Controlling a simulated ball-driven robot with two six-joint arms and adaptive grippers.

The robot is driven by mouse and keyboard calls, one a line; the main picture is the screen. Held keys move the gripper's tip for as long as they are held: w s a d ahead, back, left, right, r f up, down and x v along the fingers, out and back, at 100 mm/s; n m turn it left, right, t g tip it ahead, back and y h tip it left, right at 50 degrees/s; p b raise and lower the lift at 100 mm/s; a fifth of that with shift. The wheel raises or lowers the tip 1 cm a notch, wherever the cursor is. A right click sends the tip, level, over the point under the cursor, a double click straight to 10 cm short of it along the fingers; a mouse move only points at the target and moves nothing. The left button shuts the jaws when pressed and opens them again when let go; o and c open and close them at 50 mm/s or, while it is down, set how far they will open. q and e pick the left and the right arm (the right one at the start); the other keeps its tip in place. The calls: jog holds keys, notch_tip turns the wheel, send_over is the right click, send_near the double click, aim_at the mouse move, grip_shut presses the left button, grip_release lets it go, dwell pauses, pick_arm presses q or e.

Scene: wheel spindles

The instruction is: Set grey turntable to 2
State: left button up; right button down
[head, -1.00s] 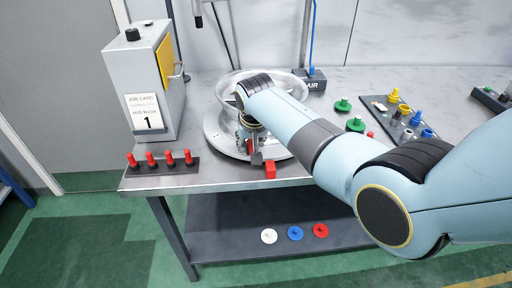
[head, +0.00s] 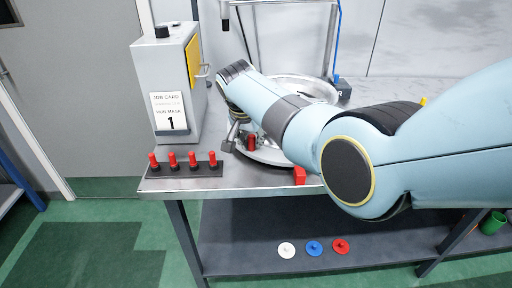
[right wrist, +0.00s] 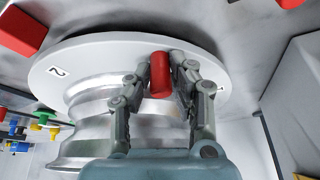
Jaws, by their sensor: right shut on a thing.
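The grey turntable (head: 262,156) is a round disc on the bench with a silver wheel (head: 318,88) on top, partly hidden by my right arm. In the right wrist view the disc's rim (right wrist: 100,48) carries a "2" mark (right wrist: 57,72) at the left and another mark, unreadable, at the right. My right gripper (head: 240,138) is at the turntable's near left edge. In the right wrist view its fingers (right wrist: 160,72) are shut on a red upright peg (right wrist: 160,76) at the rim. A red block (head: 300,175) sits at the bench's front edge beside the disc. My left gripper is not in view.
A grey box (head: 170,75) with a job card reading 1 (head: 170,112) stands at the left. A rack of red pegs (head: 183,170) lies before it. White, blue and red discs (head: 314,248) lie on the lower shelf (head: 380,240).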

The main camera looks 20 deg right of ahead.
jog(key=shift+w+a+m+b, duration=0.2)
jog(key=shift+w+m+b, duration=0.1)
jog(key=shift+w+b, duration=0.1)
dwell(0.3)
jog(key=c, duration=1.2)
grip_release()
jog(key=v, duration=1.2)
jog(key=shift+w, duration=0.1)
